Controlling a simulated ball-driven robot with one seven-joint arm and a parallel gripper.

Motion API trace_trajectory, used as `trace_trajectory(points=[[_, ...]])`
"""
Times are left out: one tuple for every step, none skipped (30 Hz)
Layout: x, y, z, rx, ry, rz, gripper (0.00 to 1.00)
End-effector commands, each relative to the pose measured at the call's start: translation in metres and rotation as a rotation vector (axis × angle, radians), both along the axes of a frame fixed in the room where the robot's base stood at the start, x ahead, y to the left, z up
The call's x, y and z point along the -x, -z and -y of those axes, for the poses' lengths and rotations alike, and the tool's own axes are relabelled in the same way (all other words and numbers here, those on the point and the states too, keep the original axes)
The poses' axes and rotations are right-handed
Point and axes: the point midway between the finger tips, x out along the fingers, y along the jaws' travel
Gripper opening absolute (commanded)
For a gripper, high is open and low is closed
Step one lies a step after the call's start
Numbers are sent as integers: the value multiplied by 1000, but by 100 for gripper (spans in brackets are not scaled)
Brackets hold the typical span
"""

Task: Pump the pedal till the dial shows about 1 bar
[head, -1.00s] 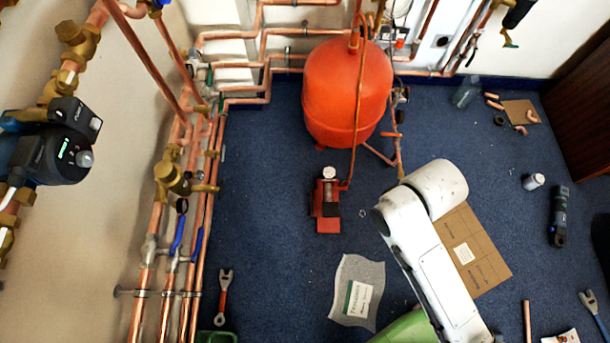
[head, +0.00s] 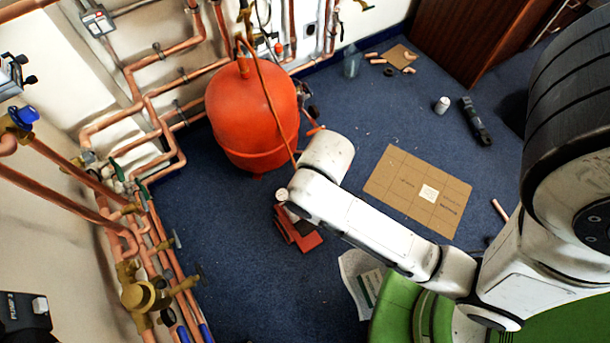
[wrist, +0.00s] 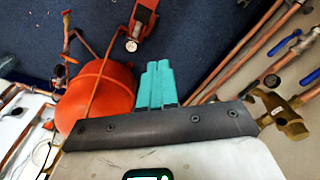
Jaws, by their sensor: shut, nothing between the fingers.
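The red foot pump (head: 305,238) stands on the blue carpet in front of the red tank, partly covered by my white arm in the head view. Its small round white dial (head: 281,195) is at its tank-side end; the reading is too small to make out. In the wrist view the pump (wrist: 146,14) is at the top edge, partly cut off, with the dial (wrist: 131,45) below it. My gripper (wrist: 158,68) shows its teal fingers together and empty, pointing towards the carpet beside the pump, apart from it. The gripper is hidden in the head view.
The red tank (head: 252,115) stands behind the pump, with a copper hose between them. Copper pipes (head: 165,235) line the left wall. Carpet left of the pump is clear.

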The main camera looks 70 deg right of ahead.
Motion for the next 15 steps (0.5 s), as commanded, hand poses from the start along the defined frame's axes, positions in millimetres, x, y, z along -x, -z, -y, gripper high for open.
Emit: trace_trajectory(points=[[-4, 32, 4, -7, -25, -6, 0], [-7, 44, 6, -11, -48, -11, 0], [-10, 61, 9, -18, -82, -17, 0], [-13, 75, 12, -25, -108, -21, 0], [-16, 87, 15, -32, -136, -25, 0], [-19, 104, 19, -40, -171, -30, 0], [-22, 116, 22, -48, -200, -32, 0], [-25, 128, 25, -56, -228, -33, 0], [-28, 144, 29, -65, -264, -36, 0], [-30, 156, 33, -72, -291, -36, 0], [-33, 167, 36, -81, -318, -36, 0], [-36, 183, 40, -92, -355, -35, 0], [-38, 194, 44, -100, -380, -34, 0], [-41, 206, 48, -108, -409, -32, 0], [-44, 221, 53, -119, -445, -30, 0]])
